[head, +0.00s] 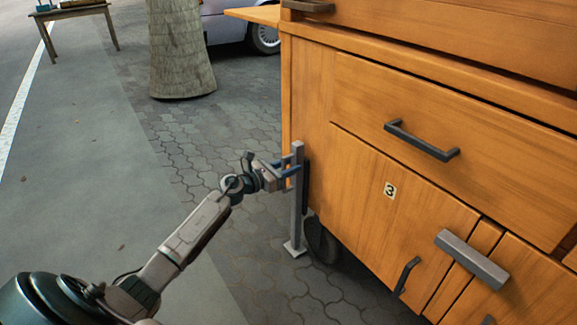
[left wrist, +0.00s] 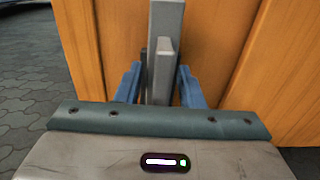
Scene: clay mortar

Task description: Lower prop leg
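The prop leg (head: 297,208) is a grey upright square post at the near left corner of the wooden cabinet. Its flat foot (head: 295,249) is at or just above the paving; I cannot tell which. My left gripper (head: 291,168) is at the upper part of the leg, with its blue fingers on either side of the post. In the left wrist view the grey post, with a smaller block in front, stands between the fingers (left wrist: 160,85). They look closed onto it, though the contact faces are hidden. My right gripper is not in view.
A dark wheel (head: 322,240) is behind the leg. A tree trunk (head: 181,50), a car (head: 230,22) and a table (head: 75,14) stand farther back.

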